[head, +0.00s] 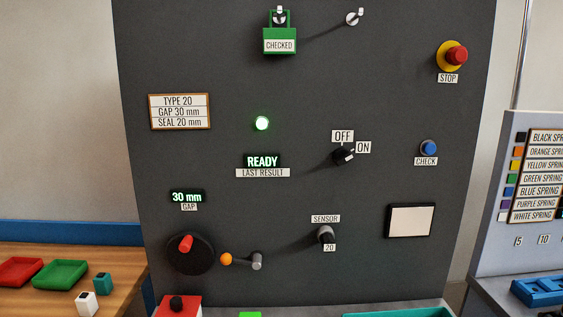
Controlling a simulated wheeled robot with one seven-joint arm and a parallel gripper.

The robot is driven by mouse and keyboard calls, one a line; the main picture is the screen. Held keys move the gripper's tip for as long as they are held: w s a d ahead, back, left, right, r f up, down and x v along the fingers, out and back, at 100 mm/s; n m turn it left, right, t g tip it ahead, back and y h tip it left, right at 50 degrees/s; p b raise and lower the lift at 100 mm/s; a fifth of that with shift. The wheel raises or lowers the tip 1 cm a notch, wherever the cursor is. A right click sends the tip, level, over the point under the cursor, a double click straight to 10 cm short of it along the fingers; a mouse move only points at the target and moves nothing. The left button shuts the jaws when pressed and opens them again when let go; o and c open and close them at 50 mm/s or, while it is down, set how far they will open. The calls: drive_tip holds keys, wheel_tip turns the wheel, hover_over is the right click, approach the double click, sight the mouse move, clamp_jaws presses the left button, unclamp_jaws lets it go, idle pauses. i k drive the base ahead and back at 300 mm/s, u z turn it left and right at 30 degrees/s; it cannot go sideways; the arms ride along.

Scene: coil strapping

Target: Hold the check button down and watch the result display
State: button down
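The blue check button (429,148) is on the right side of the dark panel (300,200), above a CHECK label (426,161). Nothing touches it. The result display (262,161) is near the panel's middle, above the LAST RESULT label (263,173), and reads READY in green. A round lamp (262,123) above it glows whitish green. My gripper is not in view.
The rotary switch (344,156) points toward ON. A red STOP button (457,55) on a yellow base sits at upper right. The gap display (187,197) reads 30 mm. A sensor knob (326,234) and a crank (256,261) stick out lower down.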

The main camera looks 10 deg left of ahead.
sight(429, 148)
drive_tip(key=z, duration=0.05)
drive_tip(key=k, duration=0.65)
drive_tip(key=z, duration=0.55)
drive_tip(key=i, duration=1)
drive_tip(key=u, duration=0.4)
